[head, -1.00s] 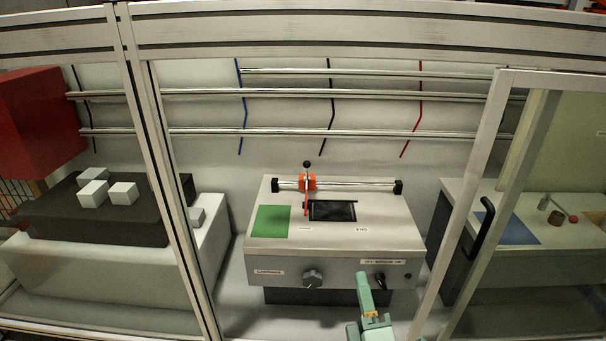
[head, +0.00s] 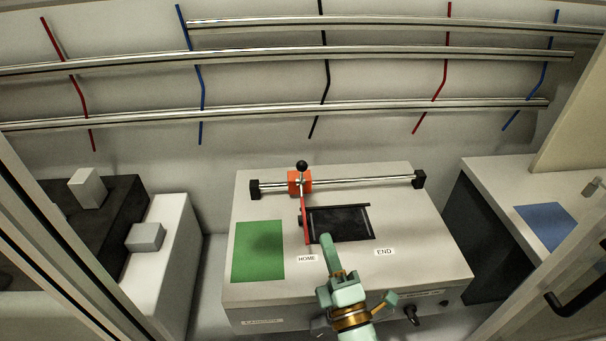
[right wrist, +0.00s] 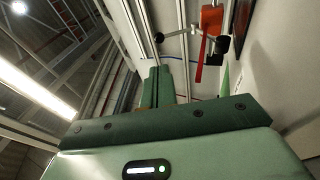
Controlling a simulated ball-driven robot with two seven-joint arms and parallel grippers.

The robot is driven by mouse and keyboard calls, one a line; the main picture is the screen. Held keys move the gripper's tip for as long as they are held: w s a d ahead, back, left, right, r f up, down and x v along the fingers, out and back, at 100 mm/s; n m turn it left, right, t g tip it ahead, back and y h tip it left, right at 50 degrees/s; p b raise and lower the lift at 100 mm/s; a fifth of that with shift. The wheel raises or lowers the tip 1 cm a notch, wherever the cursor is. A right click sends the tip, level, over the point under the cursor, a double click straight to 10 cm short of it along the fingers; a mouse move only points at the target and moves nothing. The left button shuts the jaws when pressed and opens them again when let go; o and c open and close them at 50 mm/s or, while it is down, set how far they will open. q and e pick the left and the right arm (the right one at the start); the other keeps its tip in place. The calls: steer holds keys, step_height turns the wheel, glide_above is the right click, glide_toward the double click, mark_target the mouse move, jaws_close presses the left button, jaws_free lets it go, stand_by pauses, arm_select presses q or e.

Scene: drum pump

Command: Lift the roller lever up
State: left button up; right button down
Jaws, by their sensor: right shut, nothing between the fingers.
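The roller lever, a red bar with a dark ball knob (head: 302,166) at its far end, sits on an orange carriage (head: 294,186) near the left end of a chrome rail. Its red arm (head: 305,224) reaches down toward the HOME label. It also shows in the right wrist view as a red strip (right wrist: 199,75) under the orange block (right wrist: 211,20). My right gripper (head: 328,240) is shut and empty, above the front of the machine, just right of the red arm's lower end and apart from the knob. In the wrist view its fingers (right wrist: 158,78) are together. My left gripper is out of view.
The machine has a green pad (head: 258,250), a dark window (head: 340,222) and HOME and END labels. A blue pad (head: 548,224) lies on the right bench. White blocks (head: 88,188) stand at the left. Frame posts flank both sides.

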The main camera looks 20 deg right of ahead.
mark_target(303, 171)
steer(key=shift+w, duration=0.1)
